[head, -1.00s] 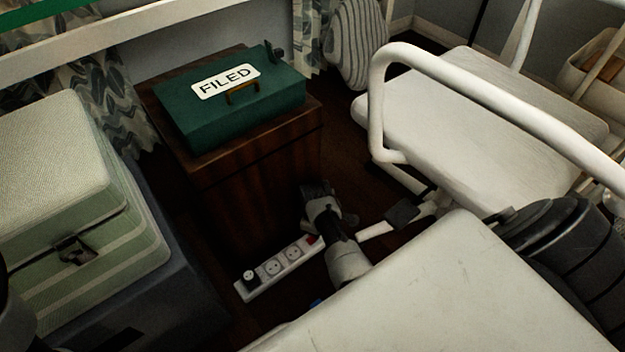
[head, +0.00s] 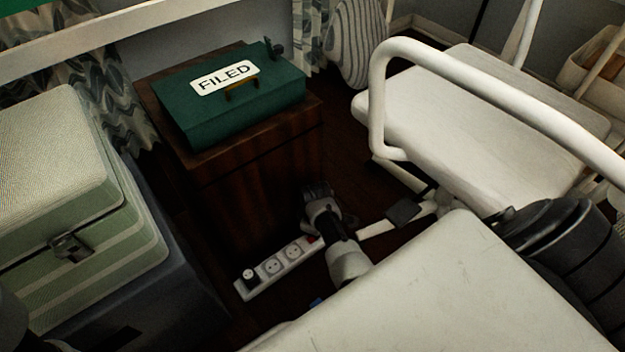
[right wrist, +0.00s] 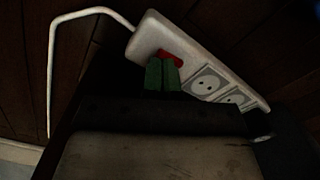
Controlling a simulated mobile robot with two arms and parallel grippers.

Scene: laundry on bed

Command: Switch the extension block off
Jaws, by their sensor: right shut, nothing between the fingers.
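My left gripper is not in view.
The wooden cabinet (head: 255,185) with a green box (head: 235,105) stands behind the block. A white chair (head: 470,120) and a pale surface (head: 440,290) crowd the right. A white cable (right wrist: 52,75) leaves the block.

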